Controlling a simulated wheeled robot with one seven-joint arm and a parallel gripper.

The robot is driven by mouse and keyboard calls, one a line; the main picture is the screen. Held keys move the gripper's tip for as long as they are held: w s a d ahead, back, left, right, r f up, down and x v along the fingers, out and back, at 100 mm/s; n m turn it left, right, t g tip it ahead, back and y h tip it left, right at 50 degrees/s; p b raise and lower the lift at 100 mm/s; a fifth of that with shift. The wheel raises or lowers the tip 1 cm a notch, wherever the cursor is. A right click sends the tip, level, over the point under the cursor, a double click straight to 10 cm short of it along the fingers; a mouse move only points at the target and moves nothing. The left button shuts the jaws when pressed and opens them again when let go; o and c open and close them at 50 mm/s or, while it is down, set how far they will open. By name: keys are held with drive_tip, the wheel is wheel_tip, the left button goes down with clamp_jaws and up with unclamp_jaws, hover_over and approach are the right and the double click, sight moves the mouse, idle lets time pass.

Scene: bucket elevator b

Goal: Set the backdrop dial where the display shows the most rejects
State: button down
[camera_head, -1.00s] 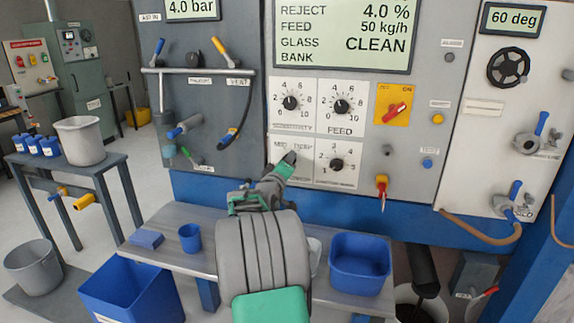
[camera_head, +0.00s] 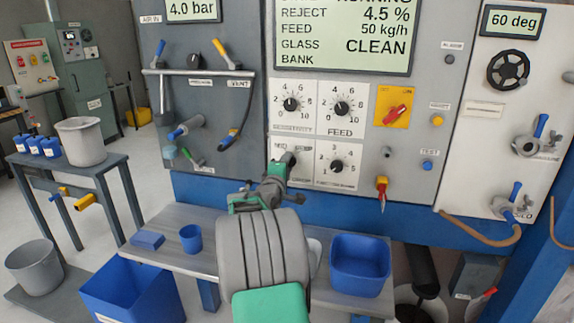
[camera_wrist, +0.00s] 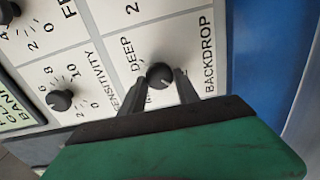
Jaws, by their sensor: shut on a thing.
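The backdrop dial (camera_wrist: 160,75) is a small black knob on a white plate, with the words DEEP and BACKDROP beside it in the wrist view. My gripper (camera_wrist: 158,88) is shut on this dial, one dark finger on each side. In the head view my gripper (camera_head: 288,160) reaches the lower left dial plate and hides most of the dial. The other position labels are partly hidden, so the exact setting is hard to read. The display (camera_head: 345,35) reads REJECT 4.5 %, FEED 50 kg/h and GLASS CLEAN; its top line is cut off.
Above are the sensitivity dial (camera_head: 291,104) and the feed dial (camera_head: 342,108). A numbered dial (camera_head: 337,165) sits just right of my gripper. A red switch on a yellow plate (camera_head: 394,106) and a key (camera_head: 381,186) are further right. A bench (camera_head: 200,255) with blue containers lies below.

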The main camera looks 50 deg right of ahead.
idle(0.3)
drive_tip(key=c, duration=0.9)
unclamp_jaws()
drive_tip(key=b+v, duration=0.1)
drive_tip(key=v, duration=0.6)
drive_tip(key=shift+s+a, duration=0.15)
drive_tip(key=shift+a, duration=0.25)
